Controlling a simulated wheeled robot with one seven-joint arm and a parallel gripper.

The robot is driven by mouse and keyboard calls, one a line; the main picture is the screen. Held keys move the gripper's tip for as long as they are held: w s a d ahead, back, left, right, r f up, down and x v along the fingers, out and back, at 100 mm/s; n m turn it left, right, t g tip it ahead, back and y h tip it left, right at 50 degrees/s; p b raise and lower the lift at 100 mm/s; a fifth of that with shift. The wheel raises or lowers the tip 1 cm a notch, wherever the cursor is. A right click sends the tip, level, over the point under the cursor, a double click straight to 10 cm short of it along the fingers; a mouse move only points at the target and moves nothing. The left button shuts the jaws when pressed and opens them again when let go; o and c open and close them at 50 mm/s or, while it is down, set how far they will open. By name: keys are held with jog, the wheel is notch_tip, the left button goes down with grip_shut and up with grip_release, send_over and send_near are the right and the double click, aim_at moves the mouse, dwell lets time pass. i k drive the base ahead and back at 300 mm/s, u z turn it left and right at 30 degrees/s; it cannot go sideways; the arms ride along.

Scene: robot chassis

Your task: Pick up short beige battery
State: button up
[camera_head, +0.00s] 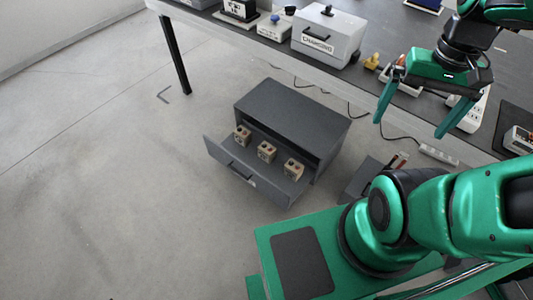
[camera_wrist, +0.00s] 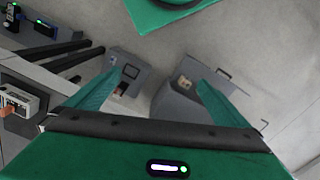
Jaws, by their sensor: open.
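Three beige block-shaped batteries stand in the pulled-out drawer of a dark grey cabinet on the floor: a left one (camera_head: 242,135), a middle one (camera_head: 266,151) and a right one (camera_head: 293,169). From this height I cannot tell which is shorter. My gripper (camera_head: 410,126) is open and empty, its green fingers apart, in the air by the table's edge, to the right of the cabinet. In the wrist view my gripper (camera_wrist: 156,80) shows its two fingers spread, with a beige block (camera_wrist: 184,82) partly visible beyond the right finger; other blocks are hidden there.
The cabinet (camera_head: 300,110) stands with its drawer (camera_head: 225,157) open toward the lower left. A dark table (camera_head: 240,33) holds a white charging box (camera_head: 325,35) and power strips. A small grey box (camera_head: 362,178) stands near my base. The floor at left is clear.

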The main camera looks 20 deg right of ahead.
aim_at(266, 152)
jog(key=z, duration=0.1)
jog(key=i, duration=0.5)
jog(key=z, duration=0.95)
